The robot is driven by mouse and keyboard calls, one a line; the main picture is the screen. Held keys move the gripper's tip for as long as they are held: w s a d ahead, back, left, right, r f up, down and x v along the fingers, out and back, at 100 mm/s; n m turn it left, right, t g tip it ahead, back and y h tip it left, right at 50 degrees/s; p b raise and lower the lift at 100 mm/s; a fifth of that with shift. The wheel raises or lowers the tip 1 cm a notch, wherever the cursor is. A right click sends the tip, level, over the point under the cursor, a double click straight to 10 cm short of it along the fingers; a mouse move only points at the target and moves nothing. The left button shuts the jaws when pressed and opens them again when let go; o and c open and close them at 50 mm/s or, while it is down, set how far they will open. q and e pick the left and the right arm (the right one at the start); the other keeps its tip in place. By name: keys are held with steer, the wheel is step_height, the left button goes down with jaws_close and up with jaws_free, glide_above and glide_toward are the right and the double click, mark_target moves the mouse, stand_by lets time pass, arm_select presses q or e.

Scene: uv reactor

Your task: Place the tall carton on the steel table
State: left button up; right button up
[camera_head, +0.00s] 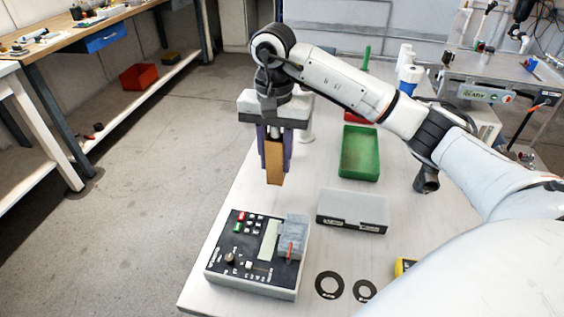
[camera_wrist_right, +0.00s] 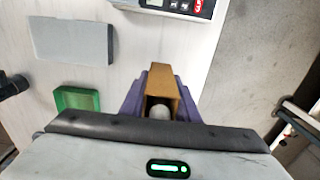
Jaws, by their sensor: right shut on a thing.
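The tall carton (camera_head: 274,165) is brown and upright between the purple fingers of my right gripper (camera_head: 274,158), which is shut on it. In the head view it hangs near the left edge of a pale table (camera_head: 226,197); I cannot tell its exact height above the top. In the right wrist view the carton (camera_wrist_right: 163,82) shows between the fingers of the right gripper (camera_wrist_right: 160,100), with a pale round thing near its end. I cannot tell which surface is the steel table; a grey metal table (camera_head: 500,68) stands at the back right. My left gripper is not in view.
On the pale table are a control box (camera_head: 258,255), a grey-lidded case (camera_head: 352,210), a green tray (camera_head: 360,153), black rings (camera_head: 329,285) and a yellow item (camera_head: 404,266). A wooden bench (camera_head: 70,42) stands at the left, across open floor.

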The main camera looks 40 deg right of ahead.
mark_target(276, 171)
steer(key=shift+f, duration=1.85)
steer(key=shift+f, duration=0.1)
steer(key=shift+f, duration=0.15)
steer(key=o, duration=1)
step_height(276, 171, up, 12)
steer(key=shift+r, duration=0.25)
